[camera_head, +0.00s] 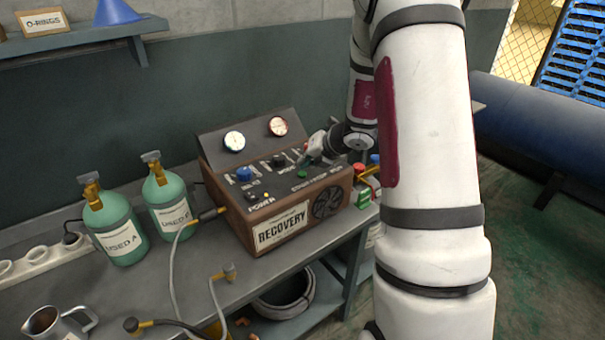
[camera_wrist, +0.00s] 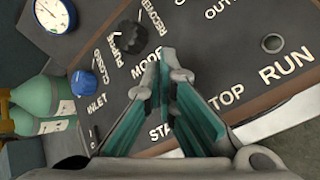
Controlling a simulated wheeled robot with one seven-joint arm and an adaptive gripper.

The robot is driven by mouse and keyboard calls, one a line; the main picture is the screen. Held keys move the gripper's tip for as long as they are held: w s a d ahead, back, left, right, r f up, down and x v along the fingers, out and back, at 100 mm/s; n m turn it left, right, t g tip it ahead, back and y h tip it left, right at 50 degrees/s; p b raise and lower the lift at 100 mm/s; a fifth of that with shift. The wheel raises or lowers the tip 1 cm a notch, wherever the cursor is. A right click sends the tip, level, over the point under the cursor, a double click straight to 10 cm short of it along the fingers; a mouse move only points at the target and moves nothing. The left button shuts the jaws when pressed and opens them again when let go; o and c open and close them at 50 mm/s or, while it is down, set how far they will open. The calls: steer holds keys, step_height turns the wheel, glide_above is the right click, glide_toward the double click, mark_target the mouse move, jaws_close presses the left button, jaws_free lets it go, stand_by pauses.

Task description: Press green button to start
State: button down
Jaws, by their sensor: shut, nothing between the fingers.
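The recovery machine (camera_head: 250,208) stands on the bench, a brown box with a dark sloping control panel. The green button (camera_head: 302,174) is on its panel at the front right, just above the START/STOP lettering. My gripper (camera_head: 304,161) is shut and empty over the panel, close behind the green button in the head view. I cannot tell whether it touches the panel. In the wrist view my gripper's teal fingers (camera_wrist: 163,72) cover part of the START/STOP lettering (camera_wrist: 222,97), and the green button is hidden there.
A blue inlet knob (camera_head: 243,174) and a black mode knob (camera_head: 278,160) are close by on the panel. Two gauges (camera_head: 234,141) rise behind. Green cylinders (camera_head: 115,230) stand left of the machine. Hoses (camera_head: 175,265) lie in front. Small red and blue-capped items (camera_head: 366,170) stand to the right.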

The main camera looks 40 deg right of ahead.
mark_target(305, 173)
steer(key=shift+f, duration=0.15)
steer(key=shift+f+b, duration=0.3)
steer(key=shift+b, duration=0.15)
steer(key=shift+f, duration=0.15)
stand_by(0.5)
steer(key=shift+r+p, duration=0.35)
steer(key=shift+r, duration=0.3)
step_height(305, 173, up, 4)
steer(key=p, duration=0.3)
steer(key=shift+s+r, duration=0.1)
steer(key=shift+r+p, duration=0.8)
steer(key=shift+r, duration=0.1)
